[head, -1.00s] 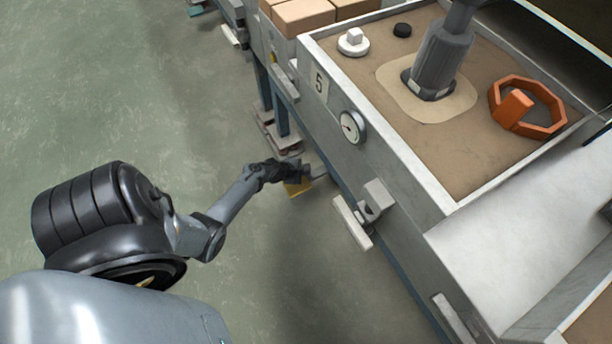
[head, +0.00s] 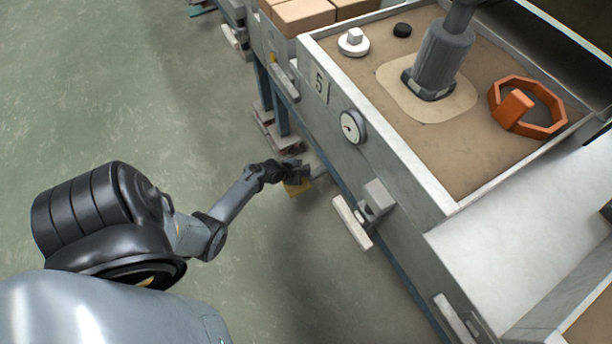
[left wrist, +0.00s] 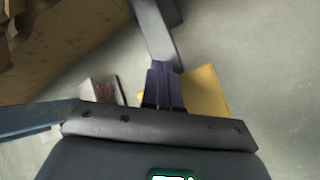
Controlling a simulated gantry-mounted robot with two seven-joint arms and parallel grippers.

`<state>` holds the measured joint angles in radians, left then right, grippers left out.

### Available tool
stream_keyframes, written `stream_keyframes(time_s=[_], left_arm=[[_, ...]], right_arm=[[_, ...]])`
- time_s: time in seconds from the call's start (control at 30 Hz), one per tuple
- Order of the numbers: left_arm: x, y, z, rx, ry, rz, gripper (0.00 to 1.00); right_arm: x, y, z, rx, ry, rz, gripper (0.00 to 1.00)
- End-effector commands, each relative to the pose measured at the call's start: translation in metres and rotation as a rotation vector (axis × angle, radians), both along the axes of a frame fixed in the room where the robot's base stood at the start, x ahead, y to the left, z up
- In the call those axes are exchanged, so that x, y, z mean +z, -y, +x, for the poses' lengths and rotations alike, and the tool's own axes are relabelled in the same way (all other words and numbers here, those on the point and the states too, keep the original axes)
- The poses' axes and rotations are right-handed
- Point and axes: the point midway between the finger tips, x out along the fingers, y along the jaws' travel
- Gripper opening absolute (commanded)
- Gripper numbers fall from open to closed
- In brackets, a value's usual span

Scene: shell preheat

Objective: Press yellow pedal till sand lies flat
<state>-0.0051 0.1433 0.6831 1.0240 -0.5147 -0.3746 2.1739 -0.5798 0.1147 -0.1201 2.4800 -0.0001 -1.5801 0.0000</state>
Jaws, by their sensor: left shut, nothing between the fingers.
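The yellow pedal (head: 297,188) is low beside the bench's near side, partly hidden under my left gripper (head: 296,171). In the left wrist view the yellow pedal (left wrist: 206,96) shows just right of the fingers of my left gripper (left wrist: 164,108), which are together and empty. The fingers overlap the pedal's edge in the picture; I cannot tell whether they touch it. The sand (head: 478,150) fills the box on the bench top and looks mostly smooth, with a paler patch around a grey vertical column. My right gripper is not in view.
On the sand are an orange octagonal ring (head: 548,130), a white knobbed piece (head: 353,43) and a black puck (head: 402,30). A gauge (head: 352,127) and a grey lever-like bracket (head: 353,222) are on the bench's side. The green floor at left is clear.

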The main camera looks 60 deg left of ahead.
Motion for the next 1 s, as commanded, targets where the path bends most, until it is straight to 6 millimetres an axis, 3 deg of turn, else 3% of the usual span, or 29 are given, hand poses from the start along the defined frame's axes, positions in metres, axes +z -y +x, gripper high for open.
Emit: stream_keyframes(time_s=[1.0], left_arm=[[-0.0101,-0.0003,-0.0003,0.0,0.0,0.0,0.0]], right_arm=[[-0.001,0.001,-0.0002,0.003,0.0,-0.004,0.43]])
